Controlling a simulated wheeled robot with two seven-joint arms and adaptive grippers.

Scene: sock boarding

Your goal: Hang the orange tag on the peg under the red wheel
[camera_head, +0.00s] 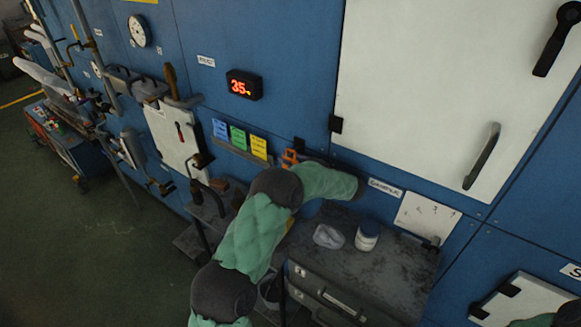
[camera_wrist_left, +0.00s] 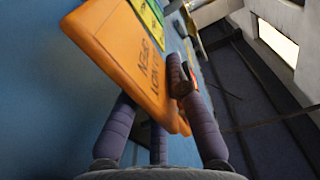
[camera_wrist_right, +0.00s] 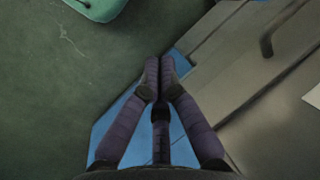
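The orange tag (camera_wrist_left: 125,55), a flat plate with dark lettering, fills the upper left of the left wrist view. My left gripper (camera_wrist_left: 172,78) is shut on it: one purple finger lies across its front face, the other goes behind it. In the head view a small orange patch (camera_head: 290,157) shows at the blue wall, right of the yellow tag; my green-sleeved arm hides most of the left gripper there. My right gripper (camera_wrist_right: 160,72) is shut and empty, its fingertips together. I cannot make out the red wheel or its peg clearly.
Blue, green and yellow tags (camera_head: 238,138) sit on a rail on the blue wall. A grey cabinet (camera_head: 390,275) bears a white jar (camera_head: 367,236) and a crumpled cloth (camera_head: 328,236). A white door (camera_head: 430,90) has a protruding handle (camera_head: 482,157). The green floor at left is largely clear.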

